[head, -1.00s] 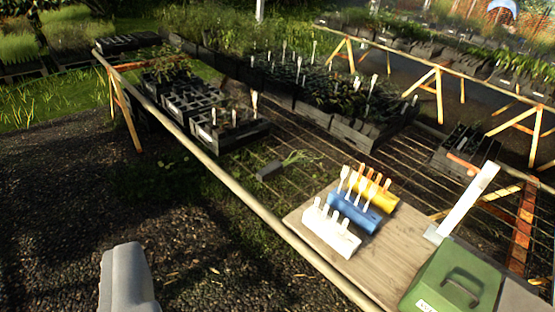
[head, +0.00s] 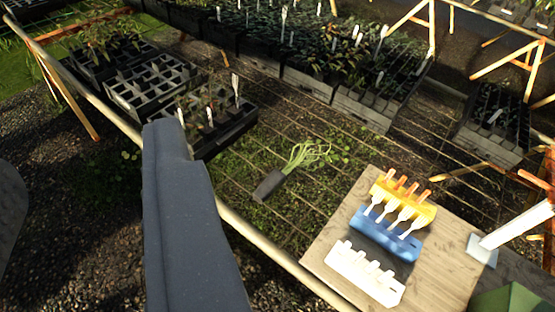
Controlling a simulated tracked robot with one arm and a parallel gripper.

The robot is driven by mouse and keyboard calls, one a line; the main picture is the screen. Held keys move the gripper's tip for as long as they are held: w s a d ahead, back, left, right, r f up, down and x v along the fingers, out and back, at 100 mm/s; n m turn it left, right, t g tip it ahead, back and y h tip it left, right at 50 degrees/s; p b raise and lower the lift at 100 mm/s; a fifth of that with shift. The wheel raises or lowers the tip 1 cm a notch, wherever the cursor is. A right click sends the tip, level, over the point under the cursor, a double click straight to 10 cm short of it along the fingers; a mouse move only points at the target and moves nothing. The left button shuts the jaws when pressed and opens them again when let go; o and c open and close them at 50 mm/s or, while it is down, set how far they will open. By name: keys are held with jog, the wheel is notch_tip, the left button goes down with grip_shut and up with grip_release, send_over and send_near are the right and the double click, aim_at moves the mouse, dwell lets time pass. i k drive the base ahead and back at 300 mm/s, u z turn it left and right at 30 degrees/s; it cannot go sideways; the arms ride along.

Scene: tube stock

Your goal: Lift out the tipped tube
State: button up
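The tipped tube (head: 270,185) is a small dark pot lying on its side on the wire mesh bench. Its green leafy plant (head: 303,156) spreads out to the upper right of it on the mesh. A grey part of my arm rises from the bottom of the view, left of the tube and apart from it in the picture. My gripper's fingers do not show.
Black trays (head: 222,128) with cells and plants stand left of and behind the tube. A wooden board (head: 440,268) at right holds white, blue and yellow blocks with labels. The bench's front rail (head: 262,243) runs between the arm and the board.

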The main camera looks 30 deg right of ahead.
aim_at(276, 179)
jog(key=z, duration=0.1)
jog(key=i, duration=1.05)
jog(key=z, duration=0.2)
